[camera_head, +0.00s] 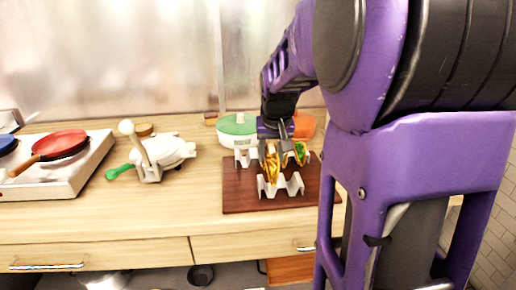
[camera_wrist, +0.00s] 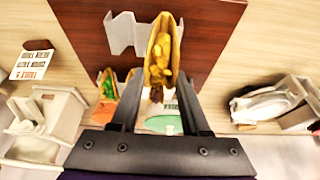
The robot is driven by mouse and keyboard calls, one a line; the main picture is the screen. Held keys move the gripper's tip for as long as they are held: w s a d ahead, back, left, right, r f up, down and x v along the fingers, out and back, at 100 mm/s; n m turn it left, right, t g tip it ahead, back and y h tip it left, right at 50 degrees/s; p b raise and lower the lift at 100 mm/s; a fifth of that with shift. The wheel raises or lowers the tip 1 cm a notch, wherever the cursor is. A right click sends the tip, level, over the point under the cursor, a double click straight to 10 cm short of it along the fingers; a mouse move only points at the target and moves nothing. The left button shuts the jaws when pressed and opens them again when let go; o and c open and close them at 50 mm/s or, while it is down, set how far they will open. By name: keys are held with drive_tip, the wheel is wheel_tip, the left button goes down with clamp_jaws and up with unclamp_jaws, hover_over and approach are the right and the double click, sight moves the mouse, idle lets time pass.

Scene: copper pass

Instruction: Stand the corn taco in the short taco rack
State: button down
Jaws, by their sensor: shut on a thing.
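My gripper (camera_head: 273,147) points down over the brown board and is shut on a yellow taco with golden filling (camera_head: 271,166), which I take as the corn taco. In the wrist view the taco (camera_wrist: 163,48) extends beyond the fingertips (camera_wrist: 160,84), open side toward the camera. A pale zigzag rack (camera_head: 291,186) stands at the board's front. The taco overlaps its left part in the head view and its right end in the wrist view (camera_wrist: 127,33). I cannot tell whether the taco touches the rack. This rack looks shorter than the one behind (camera_head: 242,158).
A green-filled taco (camera_head: 301,152) stands in the rear rack area. Behind are a green-lidded pot (camera_head: 237,123) and an orange thing (camera_head: 304,125). Left on the counter are a white press (camera_head: 160,155) and a stove with a red pan (camera_head: 62,143). Bare board (camera_head: 236,198) shows at front left.

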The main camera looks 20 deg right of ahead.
drive_tip(key=shift+f+b, duration=1.65)
drive_tip(key=shift+f, duration=1.35)
drive_tip(key=shift+c, duration=1.5)
unclamp_jaws()
